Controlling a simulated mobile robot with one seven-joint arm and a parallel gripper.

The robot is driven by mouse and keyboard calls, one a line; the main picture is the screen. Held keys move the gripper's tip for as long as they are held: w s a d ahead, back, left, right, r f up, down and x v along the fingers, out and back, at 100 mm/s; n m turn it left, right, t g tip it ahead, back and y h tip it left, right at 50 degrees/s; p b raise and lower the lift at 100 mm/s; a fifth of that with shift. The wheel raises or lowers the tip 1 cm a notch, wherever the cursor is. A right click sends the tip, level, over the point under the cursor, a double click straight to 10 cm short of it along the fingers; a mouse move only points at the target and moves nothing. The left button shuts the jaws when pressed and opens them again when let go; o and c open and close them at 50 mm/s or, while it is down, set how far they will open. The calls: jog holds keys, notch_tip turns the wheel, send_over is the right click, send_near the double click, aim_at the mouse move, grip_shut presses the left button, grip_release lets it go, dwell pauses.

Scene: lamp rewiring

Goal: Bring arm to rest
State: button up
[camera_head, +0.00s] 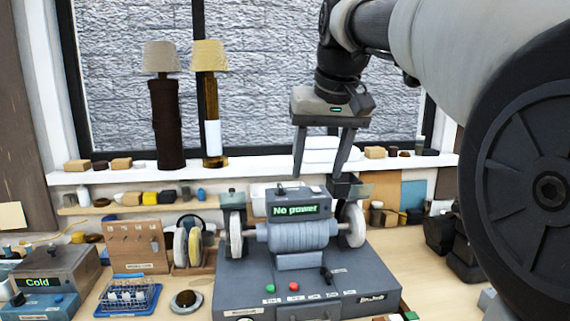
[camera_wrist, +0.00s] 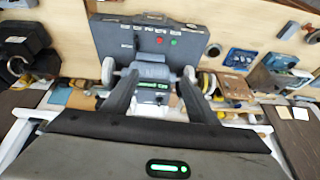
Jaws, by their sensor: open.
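My gripper (camera_head: 322,172) is open and empty, pointing down in the head view. Its two dark fingers appear above and behind the grey bench grinder (camera_head: 300,238), whose small screen reads "No power". The wrist view shows the gripper (camera_wrist: 158,92) with its fingers apart and nothing between them. The grinder (camera_wrist: 150,45) lies beyond the fingertips there. My arm reaches in from the upper right of the head view.
Two lamps, one dark (camera_head: 167,120) and one amber (camera_head: 212,110), stand on the windowsill. A box reading "Cold" (camera_head: 50,270), a blue tray (camera_head: 128,298) and a wooden tool rack (camera_head: 136,245) stand left of the grinder. Black items (camera_head: 440,235) sit right of it.

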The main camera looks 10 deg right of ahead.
jog(key=s+a+f, duration=0.1)
jog(key=s+f, duration=1.7)
jog(key=s, duration=0.4)
jog(key=shift+f+t+p, duration=0.15)
jog(key=shift+t+p, duration=0.25)
jog(key=shift+p, duration=0.05)
